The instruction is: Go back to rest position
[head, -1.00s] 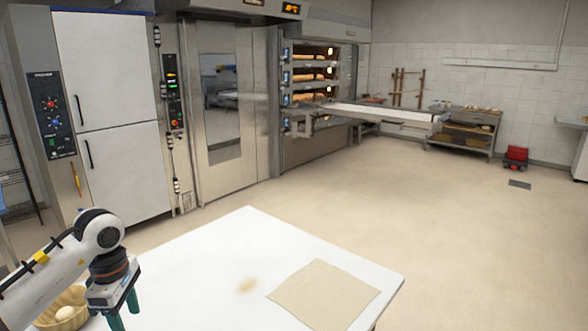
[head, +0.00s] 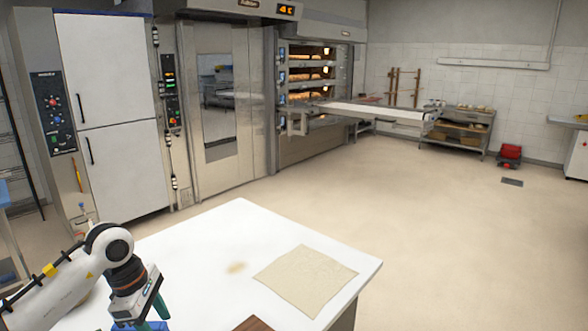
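My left gripper (head: 151,314) is at the bottom left of the head view, over the left part of the white table (head: 200,245). One green finger shows clearly, and something blue shows beside it at the bottom edge. The fingertips are partly cut off or hidden, so I cannot tell how far it is open or whether it holds anything. My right gripper is not in view.
A beige cloth (head: 306,280) lies flat on the table, and a brown wooden edge (head: 252,324) shows at the front. Ovens (head: 310,95) with lit decks and a loader (head: 375,113) stand behind. The floor (head: 440,230) to the right is clear.

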